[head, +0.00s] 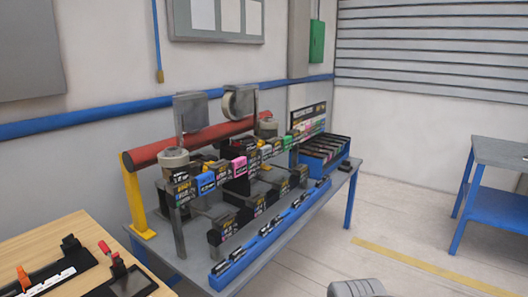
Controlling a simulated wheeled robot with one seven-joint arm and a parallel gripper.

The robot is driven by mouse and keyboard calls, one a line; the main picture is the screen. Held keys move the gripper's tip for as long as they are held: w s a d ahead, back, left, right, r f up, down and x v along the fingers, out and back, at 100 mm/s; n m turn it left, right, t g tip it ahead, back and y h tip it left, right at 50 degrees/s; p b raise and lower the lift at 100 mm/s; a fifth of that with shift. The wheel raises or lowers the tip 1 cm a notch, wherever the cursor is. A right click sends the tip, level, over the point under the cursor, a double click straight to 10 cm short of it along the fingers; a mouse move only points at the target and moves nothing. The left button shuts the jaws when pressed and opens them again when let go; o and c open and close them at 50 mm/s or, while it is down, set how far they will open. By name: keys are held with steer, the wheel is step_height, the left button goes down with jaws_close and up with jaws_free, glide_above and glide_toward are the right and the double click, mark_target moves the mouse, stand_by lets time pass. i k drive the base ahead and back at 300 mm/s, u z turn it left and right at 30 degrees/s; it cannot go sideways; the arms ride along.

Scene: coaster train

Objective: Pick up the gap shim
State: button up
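I cannot single out the gap shim with certainty in the head view. A small dark block (345,165) lies on the grey table (262,262) near its far right corner, but it is too small to identify. Several small labelled blocks, yellow, blue (206,183), pink (239,167) and black, stand in a row on the rig on this table. My gripper's fingers do not show. A rounded grey part at the bottom edge appears to be part of my arm.
A red tube (190,143) on a yellow stand (135,196) runs behind the rig. A blue rail of labelled blocks (232,272) lines the table front. A wooden bench (45,238) with clamps is at lower left, a blue-framed table (497,200) at right. The floor between is clear.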

mark_target(249, 147)
steer(key=z, duration=0.3)
steer(key=i, duration=2.85)
steer(key=u, duration=3.5)
